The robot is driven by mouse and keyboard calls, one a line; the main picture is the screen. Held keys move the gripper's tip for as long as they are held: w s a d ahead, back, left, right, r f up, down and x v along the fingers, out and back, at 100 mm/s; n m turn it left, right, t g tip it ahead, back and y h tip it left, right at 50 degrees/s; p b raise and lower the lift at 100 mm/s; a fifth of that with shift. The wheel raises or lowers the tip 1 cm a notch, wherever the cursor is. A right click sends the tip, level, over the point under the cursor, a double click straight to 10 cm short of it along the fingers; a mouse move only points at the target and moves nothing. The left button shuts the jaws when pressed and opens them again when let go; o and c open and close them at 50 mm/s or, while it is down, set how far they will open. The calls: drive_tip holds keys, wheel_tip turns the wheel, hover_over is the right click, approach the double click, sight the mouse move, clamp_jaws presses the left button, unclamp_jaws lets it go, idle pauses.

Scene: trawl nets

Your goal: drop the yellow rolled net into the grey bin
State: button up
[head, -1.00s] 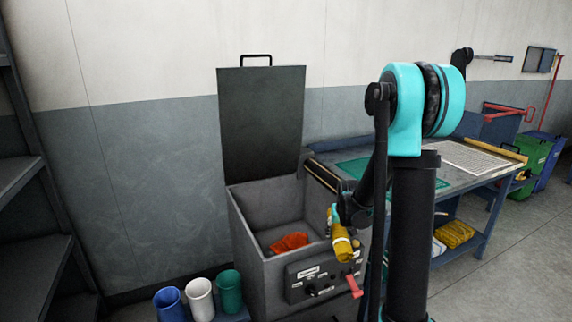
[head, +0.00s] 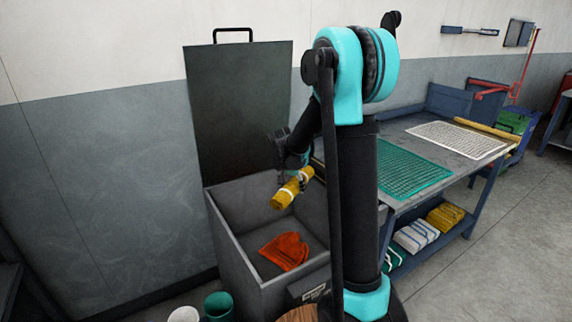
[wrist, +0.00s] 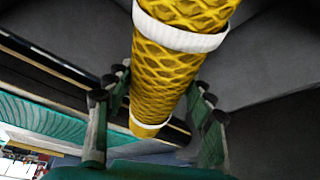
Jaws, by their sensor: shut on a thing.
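The yellow rolled net (head: 287,193) has white bands and is held tilted in my gripper (head: 296,170), over the open grey bin (head: 232,243). In the wrist view the net (wrist: 165,80) runs between the fingers of my gripper (wrist: 155,115), which are shut on it. The bin's dark lid (head: 240,110) stands upright at its back. An orange-red net or cloth (head: 285,250) lies on the bin's floor. My arm hides the bin's right side.
A blue workbench (head: 400,125) to the right carries a green net (head: 410,168) and a white net (head: 455,140). Folded bundles (head: 416,235) lie on its lower shelf. A green cup (head: 218,306) and a white cup (head: 184,315) stand at the front left of the bin.

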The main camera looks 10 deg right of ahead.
drive_tip(key=r+m, duration=0.2)
drive_tip(key=w+a+r+m+g+h, duration=0.1)
drive_tip(key=r+m, duration=0.1)
drive_tip(key=r, duration=0.1)
drive_tip(key=a+r+m+g, duration=0.1)
drive_tip(key=r+m, duration=0.2)
drive_tip(key=shift+w+r+h, duration=0.2)
drive_tip(key=shift+w+h, duration=0.1)
drive_tip(key=shift+w, duration=0.1)
drive_tip(key=shift+f, duration=2.9)
drive_tip(key=o, duration=1.7)
drive_tip(key=shift+a+r, duration=0.1)
drive_tip(key=v, duration=1.1)
drive_tip(key=shift+r, duration=0.4)
drive_tip(key=shift+a, duration=0.1)
